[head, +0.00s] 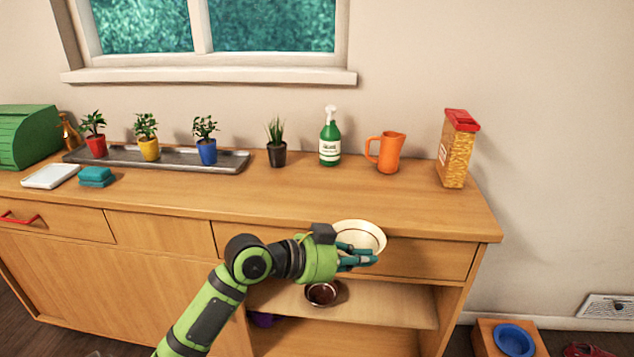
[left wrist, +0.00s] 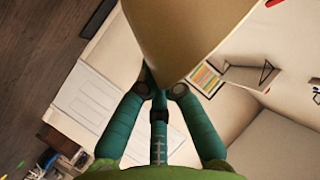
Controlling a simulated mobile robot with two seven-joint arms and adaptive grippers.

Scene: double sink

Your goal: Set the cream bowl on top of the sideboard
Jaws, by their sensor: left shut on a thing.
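The cream bowl (head: 360,235) is held by my left gripper (head: 358,257) just in front of the sideboard's front edge, in the head view. It looks close to the height of the top, with its open side facing up toward the camera. In the left wrist view the bowl (left wrist: 190,35) fills the upper middle, and the teal fingers of my left gripper (left wrist: 157,92) close on its rim. The sideboard (head: 330,196) has a wooden top, with drawers and an open shelf below. My right gripper is not in view.
An orange jug (head: 386,152), a green spray bottle (head: 330,140), a dark potted plant (head: 276,145) and a cereal box (head: 456,150) stand along the back of the top. A grey tray (head: 230,162) holds potted plants. The top's front right is clear. A dark-filled bowl (head: 321,293) sits on the shelf.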

